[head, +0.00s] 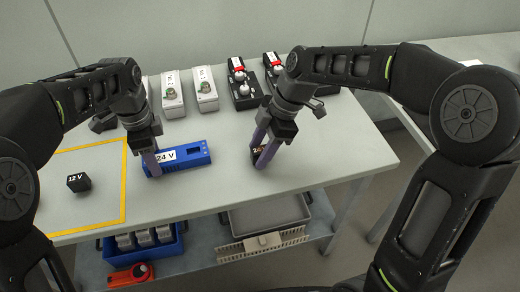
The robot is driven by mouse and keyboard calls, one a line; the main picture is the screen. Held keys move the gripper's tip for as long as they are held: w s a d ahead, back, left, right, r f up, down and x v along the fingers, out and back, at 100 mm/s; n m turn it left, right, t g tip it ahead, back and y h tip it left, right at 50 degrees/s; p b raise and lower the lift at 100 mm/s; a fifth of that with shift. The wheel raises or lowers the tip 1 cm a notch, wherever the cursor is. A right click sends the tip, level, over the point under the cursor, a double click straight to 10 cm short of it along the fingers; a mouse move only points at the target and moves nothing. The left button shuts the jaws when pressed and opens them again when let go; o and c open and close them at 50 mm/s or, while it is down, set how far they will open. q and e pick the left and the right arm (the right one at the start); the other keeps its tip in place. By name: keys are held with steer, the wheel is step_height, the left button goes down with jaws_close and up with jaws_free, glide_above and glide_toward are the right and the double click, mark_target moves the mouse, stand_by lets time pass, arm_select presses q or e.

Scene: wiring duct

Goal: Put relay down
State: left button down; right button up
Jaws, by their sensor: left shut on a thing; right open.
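A small black relay (256,150) with a partly hidden white marking is at my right gripper (262,162). That gripper is open, with its fingers at the relay, low over the table; I cannot tell whether they touch it. Another black relay (78,182), marked "12 V", sits inside the yellow-taped area at the left. A blue block (188,155) with a "24 V" label lies on the table. My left gripper (152,170) is shut on the left end of the blue block, and its fingers hide part of that end.
Yellow tape (124,185) bounds the left area. A blue bin (150,248), a grey tray (270,215) and an orange tool (130,276) are on the lower shelf. The table's right side is clear.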

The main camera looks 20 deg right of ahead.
steer(key=v, duration=1.2)
arm_select(q)
steer(key=c, duration=0.6)
jaws_free()
steer(key=shift+o, duration=0.2)
step_height(320, 180, up, 8)
steer(key=shift+f, duration=0.2)
steer(key=shift+s+f, duration=0.1)
arm_select(e)
steer(key=shift+s+f, duration=0.1)
